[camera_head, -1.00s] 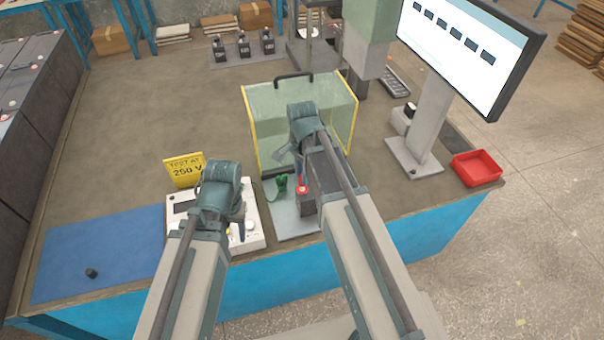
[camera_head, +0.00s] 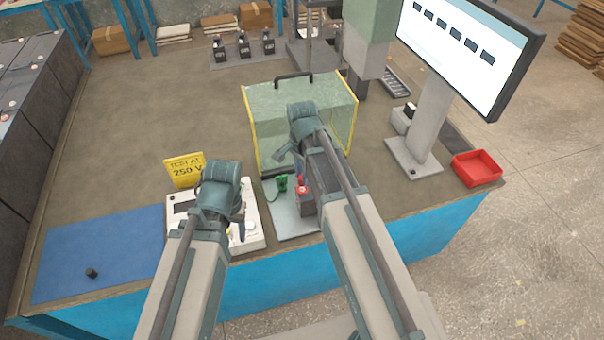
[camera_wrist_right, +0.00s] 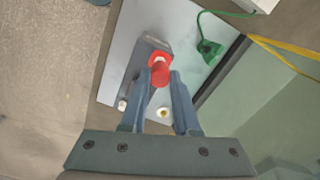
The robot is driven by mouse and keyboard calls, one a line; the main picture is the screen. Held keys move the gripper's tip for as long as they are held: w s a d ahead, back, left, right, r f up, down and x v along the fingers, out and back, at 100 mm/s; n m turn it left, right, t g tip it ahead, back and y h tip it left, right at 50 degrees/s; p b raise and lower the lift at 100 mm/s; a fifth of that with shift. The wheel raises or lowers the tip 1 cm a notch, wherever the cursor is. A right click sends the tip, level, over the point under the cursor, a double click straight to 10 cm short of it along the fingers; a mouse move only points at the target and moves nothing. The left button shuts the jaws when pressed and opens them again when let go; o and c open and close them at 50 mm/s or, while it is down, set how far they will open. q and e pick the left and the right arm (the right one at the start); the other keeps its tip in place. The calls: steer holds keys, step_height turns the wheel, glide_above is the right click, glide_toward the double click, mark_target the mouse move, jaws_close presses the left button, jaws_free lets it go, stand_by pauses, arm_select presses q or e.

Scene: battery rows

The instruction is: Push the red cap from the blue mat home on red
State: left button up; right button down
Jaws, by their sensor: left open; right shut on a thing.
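The red cap (camera_wrist_right: 160,71) sits between my right gripper's fingertips (camera_wrist_right: 160,82) in the right wrist view. It is at the end of a dark grey battery block (camera_wrist_right: 150,50); I cannot tell how far down it sits on its post. In the head view the cap (camera_head: 302,189) shows as a small red spot beside the right wrist. My right gripper (camera_head: 298,172) is shut on it, its tips partly hidden. The blue mat (camera_head: 110,240) at left holds a small black cap (camera_head: 91,273). My left gripper (camera_head: 238,228) is open over the white tester, its fingers partly hidden.
A clear yellow-edged guard (camera_head: 265,120) stands behind the right gripper. A green clip (camera_head: 281,184) is left of the block on a pale plate. The white tester (camera_head: 257,237) has a yellow sign behind it. A red tray (camera_head: 476,168) and a monitor stand at right.

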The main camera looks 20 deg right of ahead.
steer(key=shift+f+b, duration=1.45)
stand_by(1.5)
steer(key=shift+c, duration=0.4)
jaws_free()
steer(key=shift+r, duration=0.15)
steer(key=shift+r+p, duration=3.4)
steer(key=shift+p, duration=0.15)
